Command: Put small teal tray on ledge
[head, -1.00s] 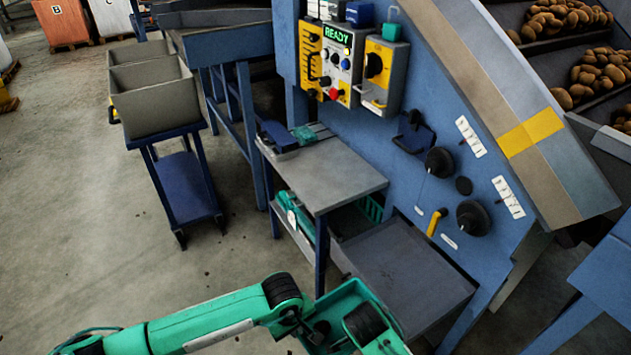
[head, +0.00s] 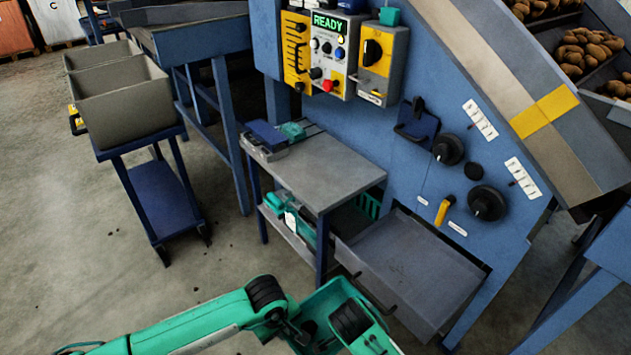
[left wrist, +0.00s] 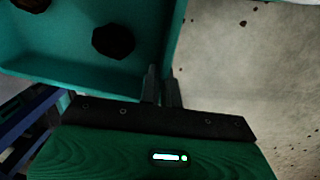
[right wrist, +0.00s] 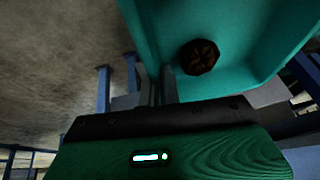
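A teal tray with dark round lumps in it fills the upper part of the left wrist view (left wrist: 70,72) and also shows in the right wrist view (right wrist: 250,80). My left gripper (left wrist: 162,90) is shut on its wall. My right gripper (right wrist: 160,90) is shut on another stretch of its wall. In the head view a teal rim, apparently the tray (head: 325,298), shows at the bottom behind my left arm; the fingertips are hidden there. I cannot tell which surface is the ledge; a grey table top (head: 335,180) and a lower grey drawer-like surface (head: 420,265) stand ahead.
A blue device (head: 267,135) and a small teal item (head: 293,131) sit on the table's back left corner. A teal tool with a white tag (head: 300,222) lies on the shelf below. A cart with a grey bin (head: 120,110) stands left. The floor in front is open.

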